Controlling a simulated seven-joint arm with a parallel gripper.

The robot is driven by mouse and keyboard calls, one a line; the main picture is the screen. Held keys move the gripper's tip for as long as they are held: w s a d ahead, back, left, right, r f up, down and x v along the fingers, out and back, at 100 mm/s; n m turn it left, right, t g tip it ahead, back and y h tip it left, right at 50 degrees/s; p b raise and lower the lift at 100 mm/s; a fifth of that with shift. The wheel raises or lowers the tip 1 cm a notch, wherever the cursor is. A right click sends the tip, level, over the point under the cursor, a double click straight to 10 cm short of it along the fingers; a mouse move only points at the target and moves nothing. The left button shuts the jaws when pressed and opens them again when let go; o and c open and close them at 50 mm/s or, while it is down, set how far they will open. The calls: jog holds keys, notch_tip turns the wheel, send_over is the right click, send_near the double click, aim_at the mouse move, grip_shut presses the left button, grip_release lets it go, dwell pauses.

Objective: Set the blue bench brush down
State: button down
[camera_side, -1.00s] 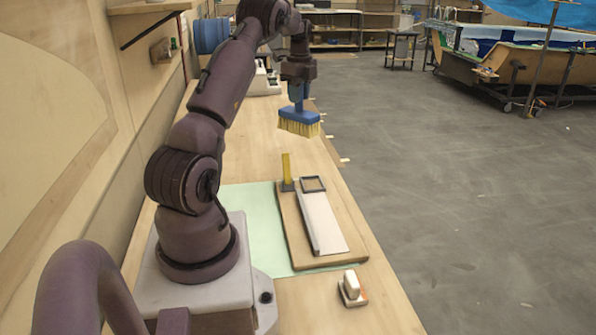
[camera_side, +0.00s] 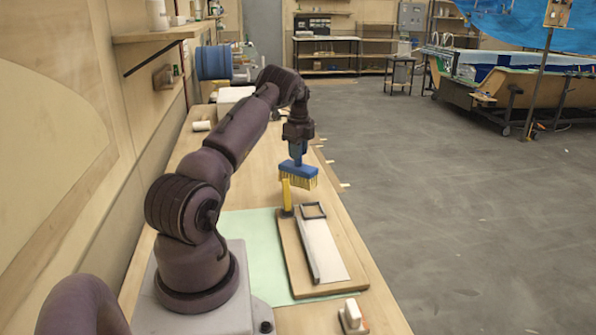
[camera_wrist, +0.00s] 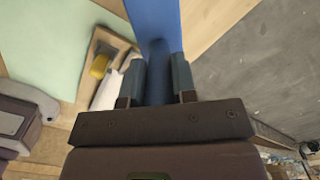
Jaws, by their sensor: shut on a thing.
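The blue bench brush (camera_side: 298,169) has a blue block and yellow bristles that point down. My gripper (camera_side: 298,149) is shut on the brush's handle and holds it above the wooden bench, with the bristles clear of the bench top. In the side view the brush hangs just beyond the far end of a wooden board (camera_side: 292,268), near a yellow upright piece (camera_side: 286,197). The brush also shows as a blue strip in the wrist view (camera_wrist: 154,22), between the two fingers. The fingers hide part of the handle.
The board lies on a pale green mat (camera_side: 262,240) and carries a white strip (camera_side: 322,250) and a small dark square frame (camera_side: 313,211). A small white-topped tool (camera_side: 352,314) stands nearer the camera. A white roll (camera_side: 200,126) lies further back. The bench top beyond the board looks clear.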

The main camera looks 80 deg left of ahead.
aim_at(298, 166)
jog(key=shift+f, duration=2.3)
jog(key=shift+f, duration=0.15)
jog(key=c, duration=0.9)
grip_release()
